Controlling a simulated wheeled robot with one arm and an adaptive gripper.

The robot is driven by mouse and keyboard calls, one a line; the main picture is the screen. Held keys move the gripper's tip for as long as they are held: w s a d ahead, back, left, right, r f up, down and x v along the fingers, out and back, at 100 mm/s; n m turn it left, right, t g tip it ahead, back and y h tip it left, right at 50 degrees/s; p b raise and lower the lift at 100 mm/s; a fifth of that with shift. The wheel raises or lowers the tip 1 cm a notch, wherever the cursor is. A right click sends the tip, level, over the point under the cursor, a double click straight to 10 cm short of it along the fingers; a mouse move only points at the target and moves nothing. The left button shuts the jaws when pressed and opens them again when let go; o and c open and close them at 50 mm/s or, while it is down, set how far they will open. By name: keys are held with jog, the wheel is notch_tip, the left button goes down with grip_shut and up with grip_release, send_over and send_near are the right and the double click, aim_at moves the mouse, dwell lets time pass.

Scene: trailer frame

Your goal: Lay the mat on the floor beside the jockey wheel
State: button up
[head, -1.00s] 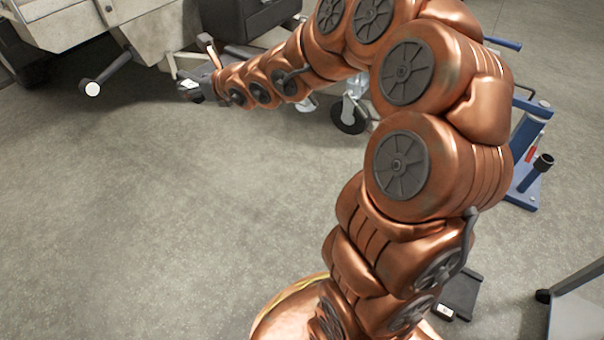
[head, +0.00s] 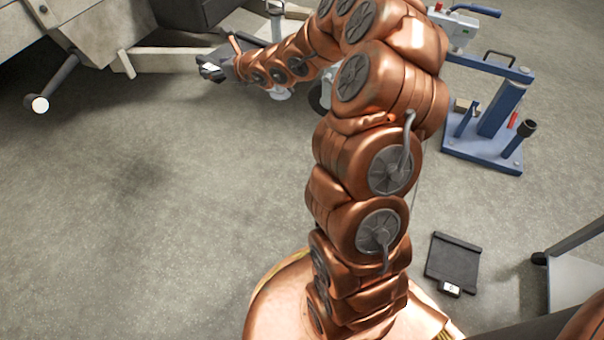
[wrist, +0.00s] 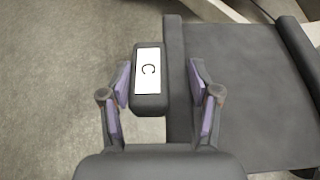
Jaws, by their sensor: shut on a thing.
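My gripper (wrist: 165,95) is shut on the dark handle block (wrist: 149,105) of a mat, which bears a white label with the letter C. The dark grey mat (wrist: 245,95) spreads to the right of the fingers in the wrist view, with a raised or rolled edge at its far right. In the head view my gripper (head: 212,70) is at the upper left, near the trailer's pale beam, with the white label showing. Most of the mat is hidden there. A dark wheel (head: 317,97), possibly the jockey wheel, shows partly behind my arm.
The pale trailer frame (head: 165,60) fills the upper left. A blue stand (head: 490,135) with tools is at the right. A flat dark object (head: 453,262) with a white label lies on the floor near my base. A grey cart (head: 575,280) stands far right. The left floor is clear.

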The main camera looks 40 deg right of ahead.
jog(key=s+d+f, duration=0.2)
jog(key=d+f, duration=0.3)
jog(key=f, duration=0.5)
jog(key=s+d+f, duration=0.2)
jog(key=d+f, duration=0.2)
jog(key=f, duration=0.5)
jog(key=s+d+f, duration=0.1)
jog(key=d+f, duration=0.4)
jog(key=f, duration=0.5)
jog(key=s+f+n+y, duration=0.1)
jog(key=s+f, duration=0.6)
jog(key=s, duration=0.1)
jog(key=s+f+y, duration=0.1)
jog(key=s+f, duration=0.6)
jog(key=s, duration=0.1)
jog(key=s+a+f+n+g, duration=0.1)
jog(key=s+f, duration=0.6)
jog(key=s, duration=0.1)
jog(key=shift+a+n+y+p, duration=0.1)
jog(key=shift+n+y+p, duration=0.2)
jog(key=shift+y+p, duration=0.1)
jog(key=b, duration=0.6)
send_over(298, 189)
jog(key=shift+f, duration=0.9)
jog(key=shift+w+f+b, duration=0.15)
jog(key=shift+f+b, duration=0.6)
jog(key=shift+f, duration=0.9)
jog(key=shift+f, duration=0.15)
jog(key=o, duration=1.6)
